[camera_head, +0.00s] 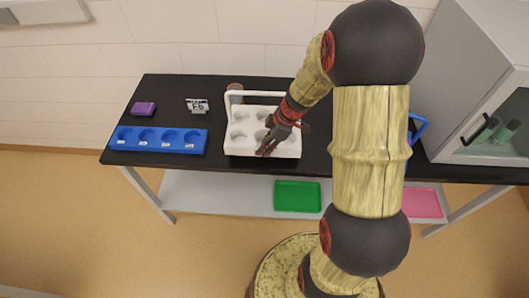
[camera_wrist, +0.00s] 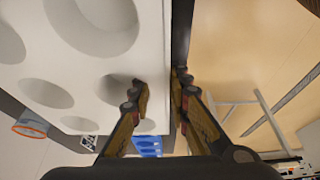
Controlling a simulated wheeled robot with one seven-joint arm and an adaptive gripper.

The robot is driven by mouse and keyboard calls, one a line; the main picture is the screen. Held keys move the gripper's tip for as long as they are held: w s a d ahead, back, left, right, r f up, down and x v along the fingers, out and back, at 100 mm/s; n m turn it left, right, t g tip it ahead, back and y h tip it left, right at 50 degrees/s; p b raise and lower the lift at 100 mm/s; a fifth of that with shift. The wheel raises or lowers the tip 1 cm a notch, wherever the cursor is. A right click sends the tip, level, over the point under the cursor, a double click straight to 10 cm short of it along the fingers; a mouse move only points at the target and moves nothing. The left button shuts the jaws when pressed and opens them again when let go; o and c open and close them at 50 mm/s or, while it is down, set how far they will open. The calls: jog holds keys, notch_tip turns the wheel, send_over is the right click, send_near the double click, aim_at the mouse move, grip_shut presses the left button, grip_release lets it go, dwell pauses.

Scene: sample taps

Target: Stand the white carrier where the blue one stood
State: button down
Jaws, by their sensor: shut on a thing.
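The white carrier (camera_head: 262,150) is on or just above the black table, left of my arm, with several round wells and a raised handle frame at its back. It fills the upper left of the wrist view (camera_wrist: 150,60). My gripper (camera_head: 268,146) is shut on its front wall; in the wrist view (camera_wrist: 160,95) one finger is on the well side and the other outside. A blue handle-like part (camera_head: 417,128) shows at the right behind my arm, perhaps the blue carrier; the rest is hidden. I cannot tell whether the white carrier is lifted.
A long blue rack (camera_head: 160,149) with labelled wells lies left on the black table (camera_head: 222,93). Behind it are a purple block (camera_head: 143,109) and a small silver item (camera_head: 197,106). A white cabinet (camera_head: 465,95) stands right. Green (camera_head: 297,207) and pink (camera_head: 422,204) trays lie below.

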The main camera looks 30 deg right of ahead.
jog(key=shift+w+d+f+b, duration=0.15)
jog(key=shift+f+b, duration=0.1)
jog(key=shift+f, duration=0.7)
jog(key=shift+w+d+f+b, duration=0.1)
jog(key=shift+f+b, duration=0.1)
jog(key=shift+f, duration=0.75)
jog(key=c, duration=1.7)
grip_release()
jog(key=shift+r, duration=0.1)
